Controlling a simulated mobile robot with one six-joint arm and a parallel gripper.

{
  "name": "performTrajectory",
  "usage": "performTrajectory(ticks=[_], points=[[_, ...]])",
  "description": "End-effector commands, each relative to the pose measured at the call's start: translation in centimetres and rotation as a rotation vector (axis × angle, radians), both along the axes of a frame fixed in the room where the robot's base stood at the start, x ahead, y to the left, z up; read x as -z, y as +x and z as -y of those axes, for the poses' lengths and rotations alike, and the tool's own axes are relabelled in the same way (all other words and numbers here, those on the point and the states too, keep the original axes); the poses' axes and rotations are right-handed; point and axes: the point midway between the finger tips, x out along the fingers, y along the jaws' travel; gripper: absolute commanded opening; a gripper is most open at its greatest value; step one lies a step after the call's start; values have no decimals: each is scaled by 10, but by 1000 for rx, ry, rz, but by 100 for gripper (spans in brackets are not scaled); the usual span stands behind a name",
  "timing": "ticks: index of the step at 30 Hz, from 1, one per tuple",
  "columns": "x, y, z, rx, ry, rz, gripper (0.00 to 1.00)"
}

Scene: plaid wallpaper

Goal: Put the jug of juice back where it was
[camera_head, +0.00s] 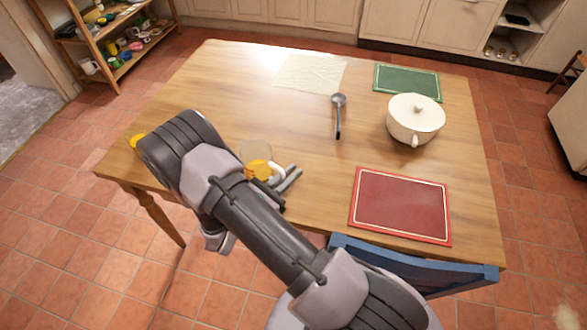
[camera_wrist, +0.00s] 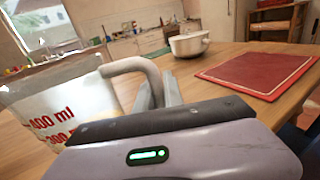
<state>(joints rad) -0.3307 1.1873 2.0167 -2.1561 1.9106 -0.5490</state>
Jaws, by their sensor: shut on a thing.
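The clear measuring jug (camera_head: 256,152) with orange juice is over the left-middle part of the wooden table, partly hidden by my arm. In the wrist view the jug (camera_wrist: 60,105) fills the left side, with red "400 ml" and "300" marks and a pale handle. My gripper (camera_head: 287,181) is shut on the jug's handle; its fingers also show in the wrist view (camera_wrist: 158,92). The jug looks about upright. I cannot tell whether its base touches the table (camera_head: 230,80).
A red board (camera_head: 401,205) lies at the front right. A white lidded pot (camera_head: 414,122), a green board (camera_head: 407,82), a ladle (camera_head: 338,112) and a pale cloth (camera_head: 310,72) are farther back. A yellow thing (camera_head: 136,141) shows at the left edge. A blue chair (camera_head: 420,272) stands in front.

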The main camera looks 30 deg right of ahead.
Motion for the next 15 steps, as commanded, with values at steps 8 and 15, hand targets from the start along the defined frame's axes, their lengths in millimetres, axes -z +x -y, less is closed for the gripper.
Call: performTrajectory(ticks=[8, 15], points=[[6, 36, 34, 1, 0, 2, 0], [8, 47, 45, 1, -1, 3, 0]])
